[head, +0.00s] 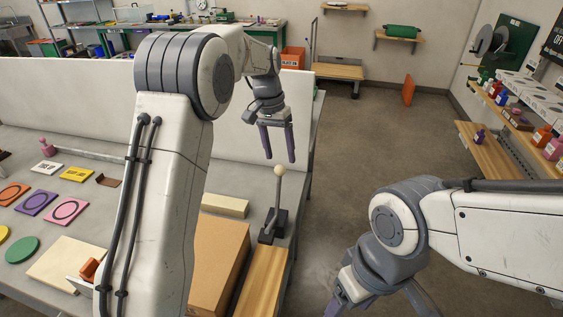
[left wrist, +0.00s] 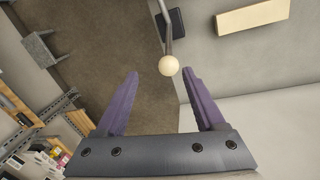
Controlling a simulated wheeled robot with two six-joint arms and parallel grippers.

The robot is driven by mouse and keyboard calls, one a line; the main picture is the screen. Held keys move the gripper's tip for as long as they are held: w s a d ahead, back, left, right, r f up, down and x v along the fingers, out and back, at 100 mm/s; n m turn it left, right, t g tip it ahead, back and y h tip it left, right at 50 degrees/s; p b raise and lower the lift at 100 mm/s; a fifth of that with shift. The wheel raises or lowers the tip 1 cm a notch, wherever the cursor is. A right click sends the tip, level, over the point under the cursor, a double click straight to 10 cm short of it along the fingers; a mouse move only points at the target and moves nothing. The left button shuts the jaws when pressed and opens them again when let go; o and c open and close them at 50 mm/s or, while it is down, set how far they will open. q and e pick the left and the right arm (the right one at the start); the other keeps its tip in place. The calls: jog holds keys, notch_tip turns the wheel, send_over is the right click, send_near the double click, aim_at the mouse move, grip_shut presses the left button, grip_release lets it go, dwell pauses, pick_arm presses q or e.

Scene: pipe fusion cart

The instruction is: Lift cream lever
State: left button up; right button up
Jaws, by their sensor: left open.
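The cream lever is a thin metal rod with a round cream knob (head: 279,171) on top, rising from a dark base (head: 272,226) on the right edge of the grey table. My left gripper (head: 278,160) is open above the knob, its purple fingers pointing down and empty. In the left wrist view the cream knob (left wrist: 168,66) lies just beyond the fingertips, between their lines and nearer the right finger. The knob appears apart from the fingers. My right gripper (head: 375,304) is low at the bottom of the head view, partly cut off, so its opening is unclear.
A cardboard box (head: 219,262) and a wooden board (head: 263,285) lie near the lever base. A cream block (head: 224,205) sits left of it. A low white wall (head: 60,95) stands behind the table. The floor (head: 340,150) to the right is clear.

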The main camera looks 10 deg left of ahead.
aim_at(281, 176)
pick_arm(q)
jog(key=shift+w+a+f, duration=0.1)
jog(key=shift+w+a, duration=0.1)
jog(key=shift+w, duration=0.25)
jog(key=shift+w+f, duration=0.1)
jog(key=shift+f, duration=0.25)
jog(key=f, duration=0.2)
jog(key=f+p, duration=0.1)
jog(key=f, duration=0.5)
jog(key=shift+s+d+p, duration=0.25)
jog(key=shift+d+p, duration=0.1)
jog(key=shift+p, duration=0.05)
jog(key=shift+d+f, duration=0.1)
jog(key=shift+f, duration=0.6)
pick_arm(e)
jog(key=shift+w+d+r, duration=0.1)
jog(key=shift+d+r, duration=0.1)
jog(key=shift+r, duration=0.35)
jog(key=shift+w+d+r, duration=0.1)
jog(key=shift+d+r, duration=0.05)
jog(key=shift+r, duration=0.4)
pick_arm(q)
grip_shut()
